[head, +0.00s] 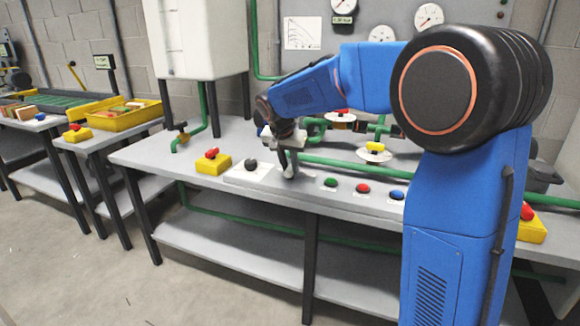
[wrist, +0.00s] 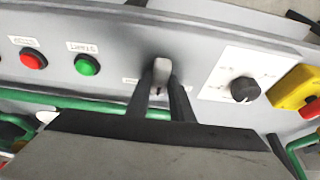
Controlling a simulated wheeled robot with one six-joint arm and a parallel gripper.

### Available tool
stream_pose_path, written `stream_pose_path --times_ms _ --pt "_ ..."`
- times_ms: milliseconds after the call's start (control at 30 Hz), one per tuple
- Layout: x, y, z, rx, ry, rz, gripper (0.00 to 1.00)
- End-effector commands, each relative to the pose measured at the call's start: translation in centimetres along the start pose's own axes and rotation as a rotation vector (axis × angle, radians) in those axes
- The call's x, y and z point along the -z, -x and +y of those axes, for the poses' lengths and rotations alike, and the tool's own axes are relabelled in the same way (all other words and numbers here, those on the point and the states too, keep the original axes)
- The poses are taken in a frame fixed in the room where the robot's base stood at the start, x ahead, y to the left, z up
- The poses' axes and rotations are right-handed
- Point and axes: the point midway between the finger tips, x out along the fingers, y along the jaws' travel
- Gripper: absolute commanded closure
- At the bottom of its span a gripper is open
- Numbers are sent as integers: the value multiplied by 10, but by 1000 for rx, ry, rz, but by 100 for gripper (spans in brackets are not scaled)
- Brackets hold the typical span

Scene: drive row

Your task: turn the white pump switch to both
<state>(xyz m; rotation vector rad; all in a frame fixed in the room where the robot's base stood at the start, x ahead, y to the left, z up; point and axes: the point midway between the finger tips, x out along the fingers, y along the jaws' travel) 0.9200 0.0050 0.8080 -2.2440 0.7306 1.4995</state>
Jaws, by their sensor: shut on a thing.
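The white pump switch (wrist: 161,70) is a pale, light grey-white lever on the sloped front panel of the bench. In the wrist view my gripper (wrist: 164,88) has one dark finger on each side of it and is shut on it. In the head view my gripper (head: 289,172) points down at the panel, and the switch is mostly hidden by the fingers. Small white labels (wrist: 130,81) lie beside the switch, partly covered by the fingers. Their words are too small to read, so I cannot tell which position the lever is in.
A black knob on a white plate (head: 251,165) and a yellow box with a red handle (head: 213,162) stand left of my gripper. Green (head: 330,182), red (head: 363,188) and blue (head: 397,194) buttons sit to its right. A green pipe (head: 350,167) runs behind.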

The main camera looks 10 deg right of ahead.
Motion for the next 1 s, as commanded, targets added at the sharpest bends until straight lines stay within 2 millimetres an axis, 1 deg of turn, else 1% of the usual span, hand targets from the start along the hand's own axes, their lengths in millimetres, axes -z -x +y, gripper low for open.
stream_pose_path --times_ms 133,167,200,233,533,667,767,1000 --pt "0 0 0 1 0 -1 100" --pt "0 0 0 1 0 -1 73" --pt "0 0 0 1 0 0 63" --pt "0 0 0 1 1 0 61" --pt "0 1 0 1 1 0 61" --pt "0 10 0 3 1 1 61" --pt "0 24 0 3 1 2 61" --pt "0 72 -1 4 1 2 61"
